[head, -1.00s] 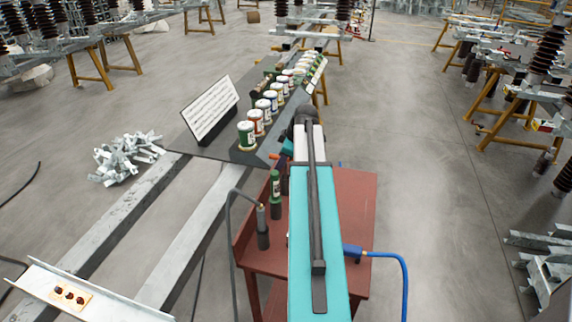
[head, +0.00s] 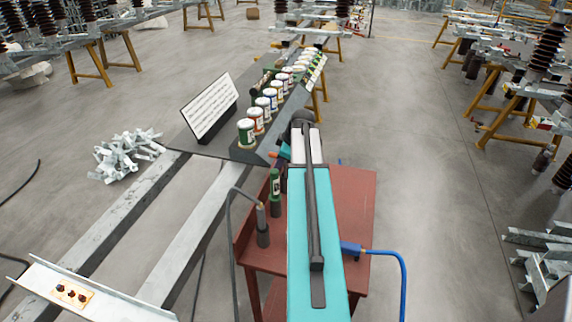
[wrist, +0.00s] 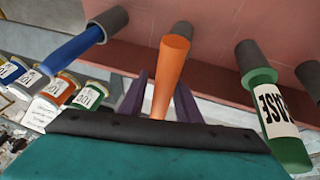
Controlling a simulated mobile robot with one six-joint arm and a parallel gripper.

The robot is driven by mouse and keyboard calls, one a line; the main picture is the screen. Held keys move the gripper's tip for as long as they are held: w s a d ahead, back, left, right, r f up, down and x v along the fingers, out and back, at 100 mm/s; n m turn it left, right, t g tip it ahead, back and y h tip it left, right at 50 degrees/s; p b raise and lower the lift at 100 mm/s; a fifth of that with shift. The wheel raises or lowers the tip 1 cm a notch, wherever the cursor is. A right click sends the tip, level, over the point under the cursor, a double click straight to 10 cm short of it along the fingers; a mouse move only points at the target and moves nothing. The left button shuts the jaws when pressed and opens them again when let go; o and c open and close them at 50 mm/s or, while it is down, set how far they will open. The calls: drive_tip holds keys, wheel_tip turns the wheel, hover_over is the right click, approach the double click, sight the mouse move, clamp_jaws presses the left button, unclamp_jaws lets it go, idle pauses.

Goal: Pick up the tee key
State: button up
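In the wrist view an orange handle (wrist: 170,78) stands in a grey holder (wrist: 183,29) on the red bench. No crossbar shows, so I cannot tell for sure that it is the tee key. My gripper (wrist: 163,82) has its two dark purple fingers apart, one on each side of the orange handle in the picture. A narrow gap shows at the left finger; the right finger overlaps or lies close to the handle. I cannot tell whether they touch.
A blue handle (wrist: 72,48) in a holder is left of the orange one; a green grease tube (wrist: 272,112) is on the right. Labelled cans (head: 256,115) and a sign (head: 209,106) stand behind the red bench (head: 352,205). A blue hose (head: 396,262) hangs right.

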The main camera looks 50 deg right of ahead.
clamp_jaws()
drive_tip(key=shift+r, duration=0.2)
drive_tip(key=shift+r+b, duration=1.3)
drive_tip(key=shift+r, duration=3.5)
